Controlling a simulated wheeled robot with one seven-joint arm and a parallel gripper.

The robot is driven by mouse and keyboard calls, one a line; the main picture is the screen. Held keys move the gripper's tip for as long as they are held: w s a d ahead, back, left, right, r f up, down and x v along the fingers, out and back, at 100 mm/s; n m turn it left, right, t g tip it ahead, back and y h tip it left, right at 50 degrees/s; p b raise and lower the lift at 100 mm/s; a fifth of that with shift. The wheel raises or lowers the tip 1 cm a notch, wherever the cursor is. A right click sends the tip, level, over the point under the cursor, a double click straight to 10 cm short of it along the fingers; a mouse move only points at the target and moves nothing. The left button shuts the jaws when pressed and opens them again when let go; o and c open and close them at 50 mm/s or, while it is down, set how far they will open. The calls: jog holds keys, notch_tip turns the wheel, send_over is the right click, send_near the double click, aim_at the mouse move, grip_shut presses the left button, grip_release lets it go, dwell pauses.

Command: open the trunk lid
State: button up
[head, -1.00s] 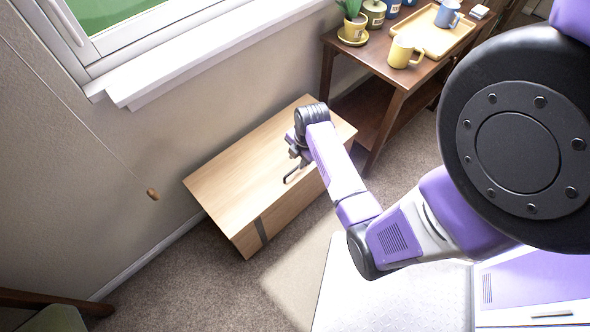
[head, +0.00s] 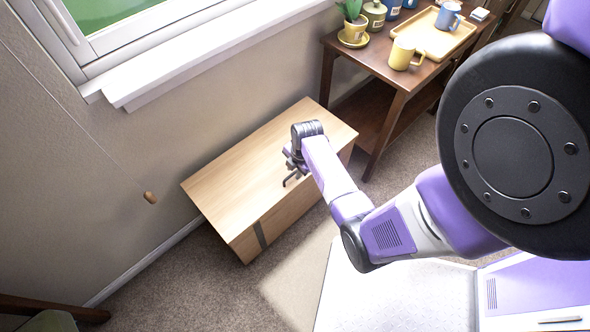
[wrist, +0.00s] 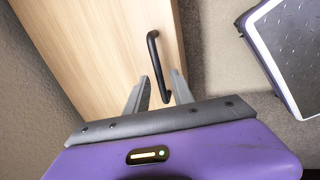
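The trunk is a long pale wooden box (head: 235,185) on the carpet against the wall, with its lid down flat. The wrist view shows its wood top (wrist: 100,50) and a black bar handle (wrist: 153,55) near the edge facing me. My gripper (wrist: 161,76) is open, one finger on each side of the handle's lower part. I cannot tell whether either finger touches it. In the head view my gripper (head: 291,170) is over the trunk's near long side, and my wrist hides part of the lid.
A dark wooden side table (head: 385,70) with a yellow mug (head: 404,53), a potted plant (head: 354,25) and a tray (head: 437,37) stands just beyond the trunk's right end. A window sill (head: 215,50) juts out above the trunk's back. Carpet lies open in front.

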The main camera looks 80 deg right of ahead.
grip_shut()
dwell(1.2)
